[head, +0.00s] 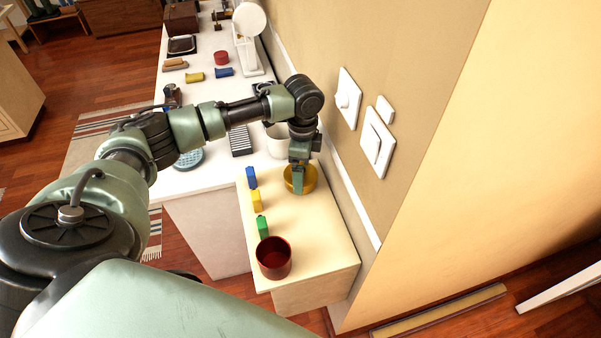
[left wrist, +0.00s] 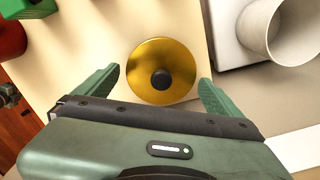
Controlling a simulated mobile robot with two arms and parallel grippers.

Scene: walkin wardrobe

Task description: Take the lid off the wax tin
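The wax tin (head: 307,181) is a round gold tin on the pale wooden top near the wall. In the left wrist view its gold lid (left wrist: 161,57) has a dark round knob (left wrist: 161,79) in the middle. My left gripper (head: 298,183) points down over the tin in the head view. In the left wrist view the fingers of my left gripper (left wrist: 160,88) are spread wide, one on each side of the lid, with gaps to it. The gripper is open and empty. The lid appears to be on the tin. My right gripper is not in view.
Blue (head: 251,177), yellow (head: 256,201) and green (head: 262,227) blocks line the wooden top's left side. A dark red cup (head: 274,258) stands at its front. A white cup (head: 276,141) is behind the tin. The wall with switches (head: 377,142) is close on the right.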

